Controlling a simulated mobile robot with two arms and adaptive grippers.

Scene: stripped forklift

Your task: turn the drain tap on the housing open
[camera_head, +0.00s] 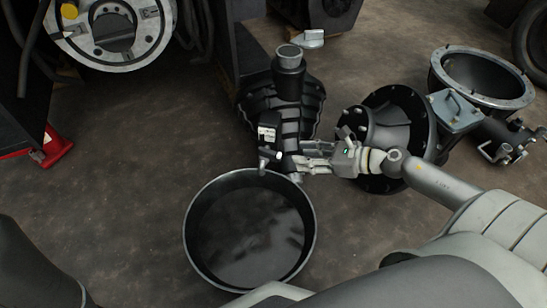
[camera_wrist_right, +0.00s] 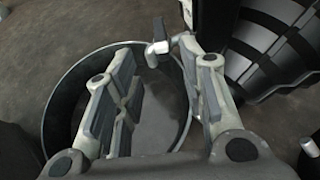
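The black ribbed housing (camera_head: 290,112) stands on the floor in the upper middle of the head view. A small pale grey tap (camera_head: 268,156) sits low on its near side, above the far rim of a round black pan (camera_head: 206,203). In the right wrist view the tap (camera_wrist_right: 158,48) shows just beyond the fingertips, nearer the right finger. My right gripper (camera_head: 300,161) is beside the housing's lower part, and in the wrist view (camera_wrist_right: 155,85) its fingers are apart with nothing between them. Whether a finger touches the tap is unclear. My left gripper is out of view.
A flanged black bell-shaped part (camera_head: 388,128) stands close behind my right wrist. A large open ring casting (camera_head: 484,78) is at the upper right. A red metal foot (camera_head: 54,148) is at the left. The floor left of the pan is clear.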

